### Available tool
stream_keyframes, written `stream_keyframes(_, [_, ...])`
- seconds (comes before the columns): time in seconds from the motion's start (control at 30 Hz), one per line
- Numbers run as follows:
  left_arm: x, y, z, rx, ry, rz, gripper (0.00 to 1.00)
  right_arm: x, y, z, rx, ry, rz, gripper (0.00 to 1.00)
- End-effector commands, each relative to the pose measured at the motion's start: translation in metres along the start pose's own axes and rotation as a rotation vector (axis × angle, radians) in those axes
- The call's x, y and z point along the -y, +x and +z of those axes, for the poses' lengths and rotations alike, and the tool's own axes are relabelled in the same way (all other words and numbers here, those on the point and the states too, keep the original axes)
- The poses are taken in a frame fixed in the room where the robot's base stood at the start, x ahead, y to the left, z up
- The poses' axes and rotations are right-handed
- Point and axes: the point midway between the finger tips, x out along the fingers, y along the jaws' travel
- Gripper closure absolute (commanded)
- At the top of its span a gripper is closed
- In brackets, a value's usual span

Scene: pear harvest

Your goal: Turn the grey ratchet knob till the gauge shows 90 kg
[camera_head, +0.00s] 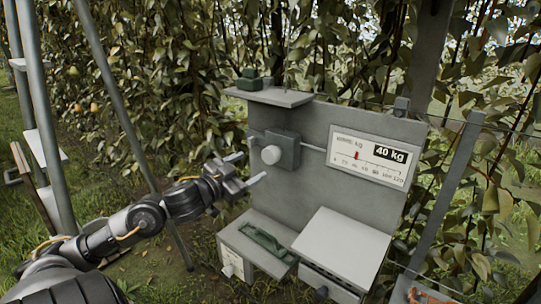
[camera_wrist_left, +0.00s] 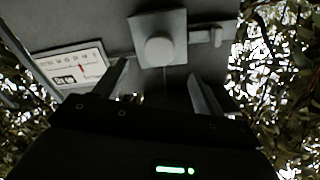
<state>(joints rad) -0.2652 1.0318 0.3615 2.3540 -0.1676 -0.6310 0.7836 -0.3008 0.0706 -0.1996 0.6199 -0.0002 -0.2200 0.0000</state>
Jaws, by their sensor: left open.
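The grey ratchet knob (camera_head: 271,154) is a round pale knob on a square grey block, fixed to an upright grey board (camera_head: 322,125). The gauge (camera_head: 369,157) is a white panel to its right in the head view, with a red pointer and a black label reading 40 kg. My left gripper (camera_head: 246,168) is open and empty, just left of the knob and apart from it. In the left wrist view the knob (camera_wrist_left: 160,50) lies beyond the two spread fingers (camera_wrist_left: 160,80), and the gauge (camera_wrist_left: 75,67) appears tilted at the left. My right gripper is not in view.
Below the board stand a grey box with a green handle-like piece (camera_head: 266,241) and a white-topped box (camera_head: 342,243). A small shelf (camera_head: 268,96) with a green object juts out above the knob. Metal poles (camera_head: 42,115) stand at the left. Wires and a post (camera_head: 449,190) are at the right.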

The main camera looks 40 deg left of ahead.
Motion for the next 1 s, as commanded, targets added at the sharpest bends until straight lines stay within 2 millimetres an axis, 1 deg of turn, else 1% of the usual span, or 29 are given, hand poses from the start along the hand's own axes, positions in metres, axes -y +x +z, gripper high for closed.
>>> stream_keyframes(0.17, [0.001,0.023,-0.003,-0.001,-0.001,-0.002,0.30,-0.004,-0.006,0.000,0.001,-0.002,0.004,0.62])
stream_keyframes(0.4, [0.002,0.060,-0.003,-0.002,-0.003,-0.003,0.30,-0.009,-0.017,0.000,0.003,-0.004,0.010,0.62])
stream_keyframes(0.6, [0.002,0.086,-0.002,0.001,-0.002,-0.002,0.30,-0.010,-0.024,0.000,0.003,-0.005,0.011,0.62])
stream_keyframes(0.8, [0.001,0.098,-0.001,0.000,0.000,-0.001,0.30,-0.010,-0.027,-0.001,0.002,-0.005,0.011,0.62])
stream_keyframes(1.0, [0.000,0.100,0.001,0.002,0.001,0.000,0.30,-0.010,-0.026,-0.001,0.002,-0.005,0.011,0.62])
